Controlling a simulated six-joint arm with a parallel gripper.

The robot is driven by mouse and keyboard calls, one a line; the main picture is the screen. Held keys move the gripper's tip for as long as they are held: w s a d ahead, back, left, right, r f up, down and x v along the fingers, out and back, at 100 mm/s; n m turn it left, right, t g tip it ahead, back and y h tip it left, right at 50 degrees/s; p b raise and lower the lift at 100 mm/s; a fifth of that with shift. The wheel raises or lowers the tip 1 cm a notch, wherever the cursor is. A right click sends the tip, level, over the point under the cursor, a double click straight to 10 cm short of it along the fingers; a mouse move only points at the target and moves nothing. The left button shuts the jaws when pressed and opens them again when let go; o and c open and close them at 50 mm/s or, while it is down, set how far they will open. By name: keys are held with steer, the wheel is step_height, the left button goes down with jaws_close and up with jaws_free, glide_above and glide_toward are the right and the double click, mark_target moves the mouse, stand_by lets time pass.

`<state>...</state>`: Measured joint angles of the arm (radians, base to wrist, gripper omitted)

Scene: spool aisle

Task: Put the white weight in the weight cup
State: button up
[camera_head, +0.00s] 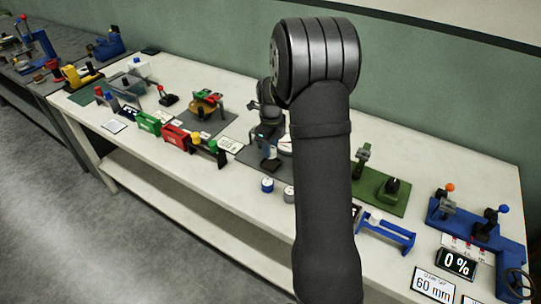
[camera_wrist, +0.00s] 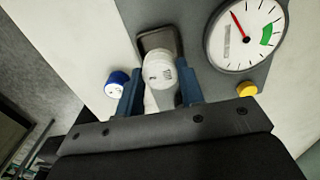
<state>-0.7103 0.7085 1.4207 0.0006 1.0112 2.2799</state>
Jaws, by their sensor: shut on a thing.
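My gripper (camera_wrist: 160,92) is shut on the white weight (camera_wrist: 159,70), with one blue finger on each side of it. In the wrist view the weight's pale round top faces the camera. A dark, rounded-square holder (camera_wrist: 154,39), which looks like the weight cup, lies just beyond the weight and is partly covered by it. I cannot tell whether the weight is inside it or above it. In the head view my gripper (camera_head: 268,133) is over the grey gauge plate (camera_head: 250,160), partly hidden by my arm.
A dial gauge (camera_wrist: 245,35) with a red needle and a yellow knob (camera_wrist: 247,88) are right of the gripper. A blue weight (camera_wrist: 117,83) is close on the left. In the head view, blue (camera_head: 267,185) and grey (camera_head: 289,194) weights stand near the table's front edge.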

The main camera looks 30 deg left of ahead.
steer(key=shift+f, duration=2.05)
steer(key=o, duration=1)
steer(key=shift+f, duration=0.15)
step_height(320, 180, up, 12)
steer(key=shift+r, duration=0.2)
steer(key=shift+f, duration=0.15)
